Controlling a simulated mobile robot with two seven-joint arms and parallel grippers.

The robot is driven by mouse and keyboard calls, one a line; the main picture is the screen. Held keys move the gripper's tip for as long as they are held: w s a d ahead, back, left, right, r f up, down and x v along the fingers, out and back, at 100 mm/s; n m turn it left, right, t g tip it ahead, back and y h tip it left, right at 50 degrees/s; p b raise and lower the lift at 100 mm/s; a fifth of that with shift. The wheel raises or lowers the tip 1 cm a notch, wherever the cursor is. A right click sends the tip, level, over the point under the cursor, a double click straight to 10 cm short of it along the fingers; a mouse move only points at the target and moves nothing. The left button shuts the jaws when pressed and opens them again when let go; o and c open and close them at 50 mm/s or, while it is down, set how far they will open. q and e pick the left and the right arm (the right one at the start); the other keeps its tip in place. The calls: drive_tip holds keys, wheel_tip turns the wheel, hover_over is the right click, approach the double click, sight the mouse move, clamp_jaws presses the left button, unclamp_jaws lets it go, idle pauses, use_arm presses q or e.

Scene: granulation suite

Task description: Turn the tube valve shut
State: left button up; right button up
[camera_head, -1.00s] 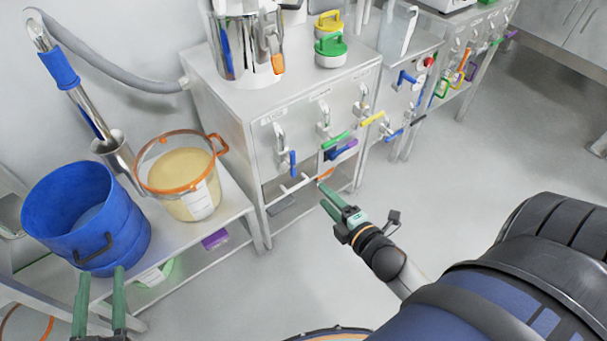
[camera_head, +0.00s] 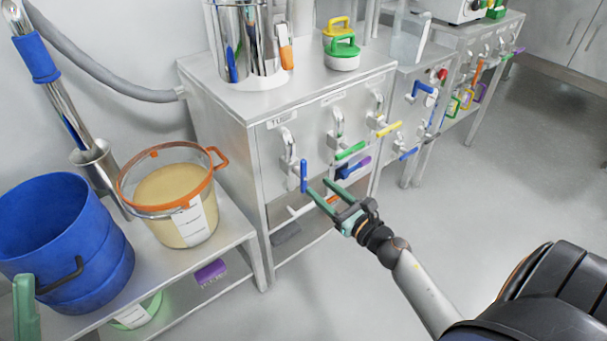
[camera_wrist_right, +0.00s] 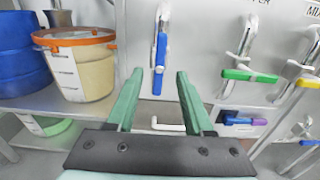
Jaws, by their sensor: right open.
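The leftmost valve on the steel cabinet front has a blue lever (camera_head: 304,176) hanging down from a steel body (camera_head: 288,150). The label above it is only partly legible and seems to start with "TU". The lever also shows in the right wrist view (camera_wrist_right: 160,64), pointing down, between and beyond the fingertips. My right gripper (camera_head: 320,187) is open and empty, with its green fingers just in front of and below the lever's end; I cannot tell whether they touch it. Only a green finger of my left gripper (camera_head: 25,305) shows, at the lower left edge.
Valves with a green lever (camera_head: 350,150) and a yellow lever (camera_head: 389,129) sit to the right. A blue-purple handle (camera_head: 353,168) is below them. A blue bucket (camera_head: 70,250) and an orange-rimmed tub (camera_head: 190,228) stand on the left bench. The floor at right is clear.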

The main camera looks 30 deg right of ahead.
sight(305, 175)
drive_tip(key=w, duration=0.7)
drive_tip(key=shift+w+a, duration=0.3)
drive_tip(key=shift+w, duration=0.05)
clamp_jaws()
